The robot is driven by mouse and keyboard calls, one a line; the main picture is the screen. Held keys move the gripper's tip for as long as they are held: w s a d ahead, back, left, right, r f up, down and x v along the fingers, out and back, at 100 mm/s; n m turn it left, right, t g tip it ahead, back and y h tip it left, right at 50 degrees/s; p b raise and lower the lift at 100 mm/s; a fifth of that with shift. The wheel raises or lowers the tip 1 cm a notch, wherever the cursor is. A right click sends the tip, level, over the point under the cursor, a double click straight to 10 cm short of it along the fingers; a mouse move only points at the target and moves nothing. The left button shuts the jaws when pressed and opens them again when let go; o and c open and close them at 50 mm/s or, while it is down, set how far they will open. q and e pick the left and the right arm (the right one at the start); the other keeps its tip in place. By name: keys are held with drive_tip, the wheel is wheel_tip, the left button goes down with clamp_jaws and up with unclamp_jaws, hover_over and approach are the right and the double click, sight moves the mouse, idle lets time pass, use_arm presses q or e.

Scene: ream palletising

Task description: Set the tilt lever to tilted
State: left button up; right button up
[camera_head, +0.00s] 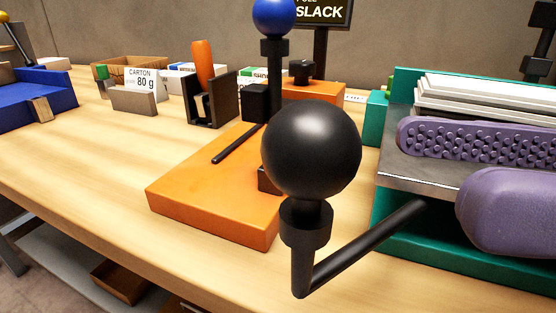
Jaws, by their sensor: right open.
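The lever with a large black ball knob (311,150) stands in the foreground. Its short upright stem meets a black rod that runs up and right to the teal station (384,212). I take it as the tilt lever; no label on it shows. My right gripper (434,168) has purple fingers reaching in from the right, one with a studded face. The fingers are apart with nothing clearly held between them. They are right of the knob, in front of the teal station's grey plate (420,172), not visibly touching the knob. My left gripper is not in view.
An orange base (215,198) with a blue-ball lever (273,16) stands behind the knob, below a SLACK sign (320,12). White sheets or reams (480,92) lie on the teal station. A blue fixture (38,105) is far left. The wooden bench (90,160) is clear at front left.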

sight(262, 147)
drive_tip(key=a+p, duration=0.1)
drive_tip(key=a, duration=0.2)
drive_tip(key=a+p, duration=0.1)
drive_tip(key=a, duration=0.2)
drive_tip(key=w+a, duration=0.1)
drive_tip(key=a, duration=0.2)
drive_tip(key=shift+a+f+p, duration=0.1)
drive_tip(key=shift+a+p, duration=0.25)
drive_tip(key=shift+p, duration=0.05)
clamp_jaws()
idle(1.0)
